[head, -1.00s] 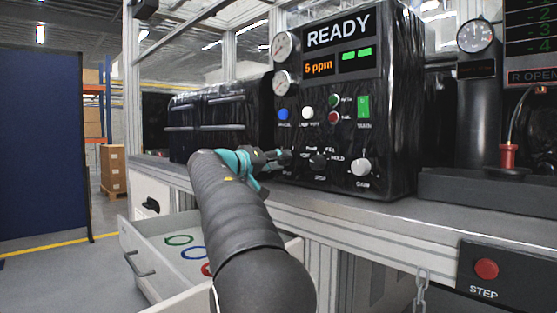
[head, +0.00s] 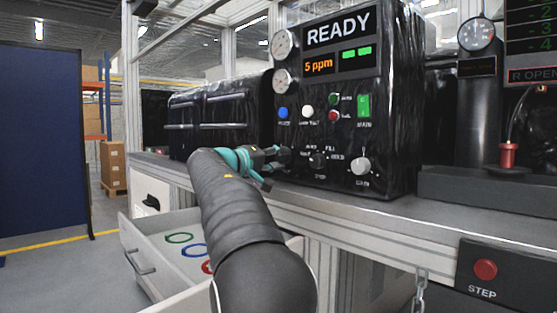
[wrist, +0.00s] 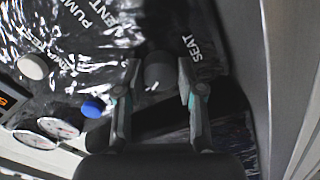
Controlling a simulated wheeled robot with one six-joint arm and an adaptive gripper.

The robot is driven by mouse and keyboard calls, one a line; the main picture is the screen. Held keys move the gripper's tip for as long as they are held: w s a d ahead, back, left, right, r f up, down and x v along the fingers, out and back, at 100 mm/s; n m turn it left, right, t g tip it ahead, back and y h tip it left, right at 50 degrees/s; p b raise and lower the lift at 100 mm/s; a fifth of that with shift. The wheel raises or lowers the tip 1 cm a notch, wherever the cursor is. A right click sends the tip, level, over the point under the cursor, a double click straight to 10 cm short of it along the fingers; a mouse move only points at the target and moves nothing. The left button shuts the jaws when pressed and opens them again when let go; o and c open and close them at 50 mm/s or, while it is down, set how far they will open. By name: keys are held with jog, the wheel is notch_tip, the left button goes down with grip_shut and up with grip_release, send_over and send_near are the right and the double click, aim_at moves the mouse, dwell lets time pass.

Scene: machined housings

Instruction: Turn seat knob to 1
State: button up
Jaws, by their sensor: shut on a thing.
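The seat knob (wrist: 160,72) is a dark round knob on the black panel, beside the word SEAT in the wrist view. My gripper (wrist: 160,80) has one finger on each side of it and is shut on it. In the head view my gripper (head: 278,158) reaches the lower left of the panel front and largely hides the knob. No scale mark 1 can be read, and the knob's pointer cannot be made out.
The black panel box (head: 395,90) reads READY and 5 ppm. A fill knob (head: 319,160), a gain knob (head: 361,166), a blue button (head: 283,113) and a white button (head: 307,112) are close by. An open drawer (head: 160,255) with coloured rings sits below the bench.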

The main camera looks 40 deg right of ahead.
jog(key=o, duration=1.1)
jog(key=shift+o, duration=0.2)
jog(key=a, duration=1.2)
jog(key=shift+s, duration=0.45)
